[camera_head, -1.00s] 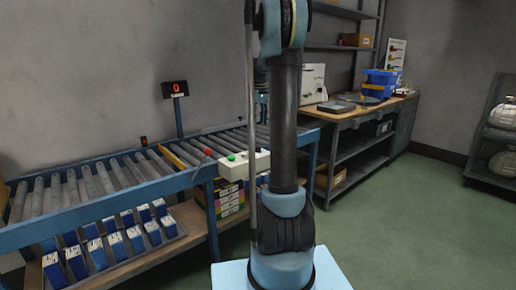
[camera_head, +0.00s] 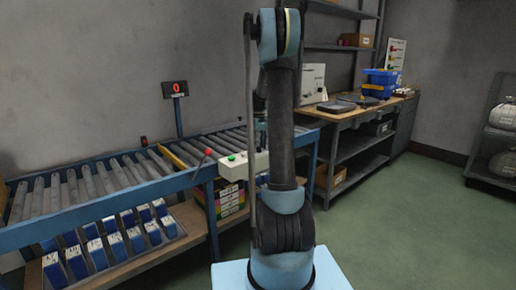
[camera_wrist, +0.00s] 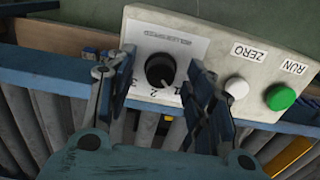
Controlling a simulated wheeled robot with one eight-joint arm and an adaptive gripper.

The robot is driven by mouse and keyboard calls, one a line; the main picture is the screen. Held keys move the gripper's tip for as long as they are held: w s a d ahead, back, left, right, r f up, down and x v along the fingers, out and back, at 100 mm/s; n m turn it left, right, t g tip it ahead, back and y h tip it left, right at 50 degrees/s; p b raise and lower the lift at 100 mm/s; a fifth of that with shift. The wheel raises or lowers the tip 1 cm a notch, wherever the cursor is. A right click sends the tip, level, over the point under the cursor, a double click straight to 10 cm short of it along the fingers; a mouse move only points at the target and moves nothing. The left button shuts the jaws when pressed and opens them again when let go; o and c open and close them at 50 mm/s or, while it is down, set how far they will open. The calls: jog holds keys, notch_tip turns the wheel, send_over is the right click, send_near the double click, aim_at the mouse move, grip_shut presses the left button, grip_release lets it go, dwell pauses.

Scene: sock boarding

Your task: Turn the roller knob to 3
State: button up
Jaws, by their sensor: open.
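The black roller knob (camera_wrist: 160,70) is on a white label plate on the control box (camera_wrist: 220,52) in the wrist view. The label carries 1, 2 and 3. The knob's light mark seems to point between 2 and 1. My gripper (camera_wrist: 152,72) is open, with one finger on each side of the knob. I cannot tell whether either finger touches it.
A white button (camera_wrist: 236,87) labelled ZERO and a green button (camera_wrist: 281,97) labelled RUN sit right of the knob. The conveyor (camera_head: 100,182) runs left, with a red-tipped lever (camera_head: 208,152). A display (camera_head: 175,88) reads 0. Green floor (camera_head: 400,220) is clear to the right.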

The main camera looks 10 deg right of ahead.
jog(key=c, duration=1.1)
jog(key=shift+o, duration=0.2)
jog(key=shift+m, duration=0.3)
jog(key=m, duration=0.3)
jog(key=shift+m, duration=0.3)
jog(key=m, duration=1.3)
jog(key=shift+m, duration=0.3)
jog(key=shift+w, duration=0.1)
